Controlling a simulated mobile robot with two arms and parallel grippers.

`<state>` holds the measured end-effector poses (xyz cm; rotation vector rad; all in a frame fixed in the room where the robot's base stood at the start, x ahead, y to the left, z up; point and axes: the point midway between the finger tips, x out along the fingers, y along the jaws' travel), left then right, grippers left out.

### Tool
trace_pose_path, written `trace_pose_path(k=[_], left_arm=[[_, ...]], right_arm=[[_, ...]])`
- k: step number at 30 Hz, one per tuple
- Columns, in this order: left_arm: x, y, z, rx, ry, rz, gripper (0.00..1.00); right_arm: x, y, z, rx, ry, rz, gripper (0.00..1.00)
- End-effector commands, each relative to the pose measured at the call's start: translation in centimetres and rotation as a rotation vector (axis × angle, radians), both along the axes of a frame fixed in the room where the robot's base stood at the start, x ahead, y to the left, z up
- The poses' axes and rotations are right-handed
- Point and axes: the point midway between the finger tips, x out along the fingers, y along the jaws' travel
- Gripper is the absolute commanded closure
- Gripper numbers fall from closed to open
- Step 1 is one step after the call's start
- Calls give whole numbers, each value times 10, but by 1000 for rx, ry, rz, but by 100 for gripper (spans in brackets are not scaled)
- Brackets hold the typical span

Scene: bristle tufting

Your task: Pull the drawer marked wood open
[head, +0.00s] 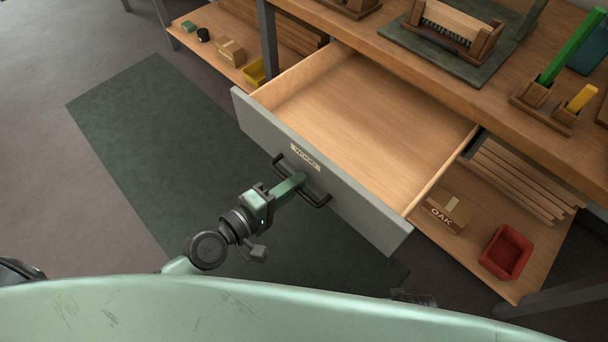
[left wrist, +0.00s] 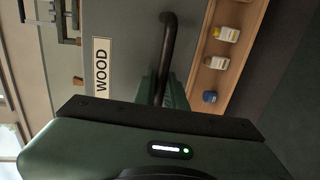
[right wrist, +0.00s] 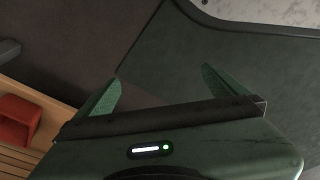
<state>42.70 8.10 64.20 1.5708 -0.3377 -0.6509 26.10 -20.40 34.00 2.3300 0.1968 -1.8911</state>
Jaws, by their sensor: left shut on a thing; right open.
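The drawer (head: 350,115) under the workbench is pulled well out, and its bare wooden inside shows empty. Its grey front (head: 262,125) carries a white label (head: 305,157); in the left wrist view the label (left wrist: 101,64) reads WOOD. A dark bar handle (head: 317,203) is fixed below the label. My left gripper (head: 299,182) is shut on the handle near its middle; the handle (left wrist: 168,45) also passes between the fingers in the left wrist view. My right gripper (right wrist: 160,95) is open and empty, above the dark floor mat.
The bench top (head: 400,60) holds a brush block on a dark mat and wooden holders with green and yellow pieces. The lower shelf holds an OAK box (head: 447,210), a red bin (head: 506,252) and a yellow bin (head: 254,72). A green floor mat (head: 150,140) lies clear at left.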

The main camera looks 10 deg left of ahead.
Motion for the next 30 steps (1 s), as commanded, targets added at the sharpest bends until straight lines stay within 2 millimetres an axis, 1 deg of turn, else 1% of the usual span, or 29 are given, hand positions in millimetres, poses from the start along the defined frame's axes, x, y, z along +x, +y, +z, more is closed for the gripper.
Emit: trace_pose_path(k=[3, 12, 13, 14, 24, 26, 28, 30], left_arm=[[-4, 1, -1, 0, 4, -3, 100], [-4, 2, -1, -1, 3, -2, 100], [-4, 2, -1, -1, 3, -2, 86], [-4, 2, -1, -1, 3, -2, 80], [-5, 3, 0, 1, 2, -1, 80], [-9, 6, 0, 3, 1, 0, 80], [-17, 12, 1, 4, 2, -1, 80], [-27, 19, 3, 5, 3, -4, 80]], right_arm=[[1, 0, 2, 0, -1, 0, 0], [1, 0, 2, -1, -1, 0, 0], [1, 0, 2, -1, -1, 0, 0], [1, 0, 2, -1, -1, 0, 0], [1, 0, 2, -1, 0, -1, 0], [0, 0, 1, -1, 2, -1, 0], [-1, 0, 1, -2, 9, -1, 0], [7, 1, 13, 1, -8, -1, 0]])
